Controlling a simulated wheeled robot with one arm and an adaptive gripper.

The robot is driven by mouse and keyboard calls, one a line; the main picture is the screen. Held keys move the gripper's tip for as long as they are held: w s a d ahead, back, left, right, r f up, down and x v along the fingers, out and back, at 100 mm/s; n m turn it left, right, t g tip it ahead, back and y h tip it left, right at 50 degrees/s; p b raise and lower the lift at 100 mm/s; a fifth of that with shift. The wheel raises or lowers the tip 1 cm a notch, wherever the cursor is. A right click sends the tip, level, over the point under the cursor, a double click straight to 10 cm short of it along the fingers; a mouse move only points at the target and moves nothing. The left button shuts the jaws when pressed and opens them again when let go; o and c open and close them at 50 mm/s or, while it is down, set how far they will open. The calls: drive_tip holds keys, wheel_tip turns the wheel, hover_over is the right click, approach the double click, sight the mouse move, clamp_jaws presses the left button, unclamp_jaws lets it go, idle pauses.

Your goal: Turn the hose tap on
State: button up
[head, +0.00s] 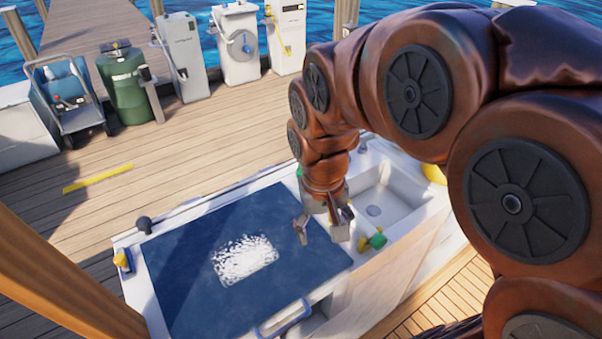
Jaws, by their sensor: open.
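My gripper (322,229) points down above the right edge of the dark blue counter panel (190,270), with its fingers apart and nothing seen between them. I cannot tell for sure which thing is the hose tap. A small fitting with a green end and a yellow part (372,241) is at the sink's near-left edge, just right of my gripper and apart from it by a small gap. A white dock pedestal (242,45) at the back carries a round blue-grey reel or dial. My arm hides part of the area behind the sink.
A sink (385,198) is set into the white counter right of my gripper. A patch of white bits (245,260) lies on the blue panel. A green barrel (125,85) and a cart (70,95) stand on the dock. The wooden deck between is mostly clear.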

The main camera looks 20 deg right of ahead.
drive_tip(key=w+d+f+m+t+h+b, duration=0.1)
drive_tip(key=w+d+f+m+b, duration=0.15)
drive_tip(key=w, duration=0.85)
drive_tip(key=w+d+f+m+t+b, duration=0.1)
drive_tip(key=w+d+f+t+b, duration=0.2)
drive_tip(key=w, duration=0.7)
drive_tip(key=w+d+f+m+h+b, duration=0.15)
drive_tip(key=w+d+f, duration=0.25)
drive_tip(key=w, duration=0.7)
drive_tip(key=shift+y, duration=0.35)
drive_tip(key=shift+a+x, duration=0.1)
drive_tip(key=shift+x, duration=1.8)
drive_tip(key=shift+a+x, duration=0.15)
drive_tip(key=shift+x, duration=1.75)
drive_tip(key=shift+s+f, duration=0.1)
drive_tip(key=shift+s, duration=0.05)
drive_tip(key=c, duration=1.1)
